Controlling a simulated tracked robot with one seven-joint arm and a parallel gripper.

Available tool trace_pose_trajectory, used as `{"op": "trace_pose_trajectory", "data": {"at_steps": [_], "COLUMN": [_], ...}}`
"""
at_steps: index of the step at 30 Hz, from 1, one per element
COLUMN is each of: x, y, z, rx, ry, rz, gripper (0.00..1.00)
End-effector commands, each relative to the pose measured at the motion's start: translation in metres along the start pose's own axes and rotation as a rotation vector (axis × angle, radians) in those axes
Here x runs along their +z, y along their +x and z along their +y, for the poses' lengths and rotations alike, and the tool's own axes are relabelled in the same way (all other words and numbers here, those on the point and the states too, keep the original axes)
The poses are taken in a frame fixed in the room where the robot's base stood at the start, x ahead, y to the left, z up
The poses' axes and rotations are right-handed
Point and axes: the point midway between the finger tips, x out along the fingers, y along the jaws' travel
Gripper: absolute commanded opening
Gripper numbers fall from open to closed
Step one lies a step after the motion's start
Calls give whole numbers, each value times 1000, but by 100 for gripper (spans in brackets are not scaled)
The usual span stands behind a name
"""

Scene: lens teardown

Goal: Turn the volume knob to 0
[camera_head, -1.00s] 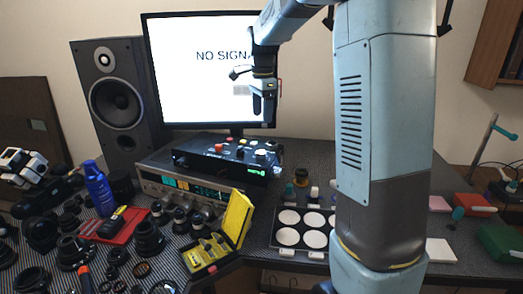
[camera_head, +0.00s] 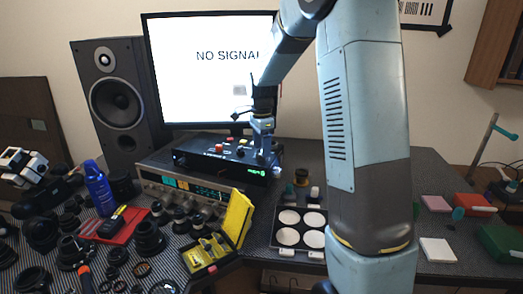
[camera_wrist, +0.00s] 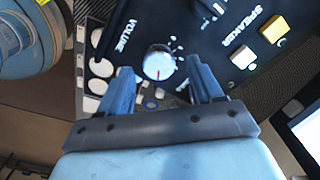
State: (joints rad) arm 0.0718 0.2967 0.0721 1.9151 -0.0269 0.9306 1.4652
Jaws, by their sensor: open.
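In the head view my gripper (camera_head: 264,157) is down at the right end of the black device (camera_head: 195,155), and hides the knob there. The panel (camera_wrist: 190,20) also carries the word SPEAKER.
White and yellow square buttons (camera_wrist: 243,57) and a dark switch (camera_wrist: 207,8) sit near the knob. A silver receiver (camera_head: 150,181) lies under the black device. The monitor (camera_head: 205,70) stands close behind. A tray with white discs (camera_head: 289,236) lies in front.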

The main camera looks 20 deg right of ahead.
Motion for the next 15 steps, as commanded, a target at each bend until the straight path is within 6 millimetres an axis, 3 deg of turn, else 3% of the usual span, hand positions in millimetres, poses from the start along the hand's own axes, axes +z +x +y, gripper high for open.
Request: {"op": "trace_pose_trajectory", "data": {"at_steps": [6,15], "x": [0,0], "y": [16,18], "z": [0,0], "rx": [1,0], "ry": [0,0], "rz": [0,0], "gripper": [65,65]}}
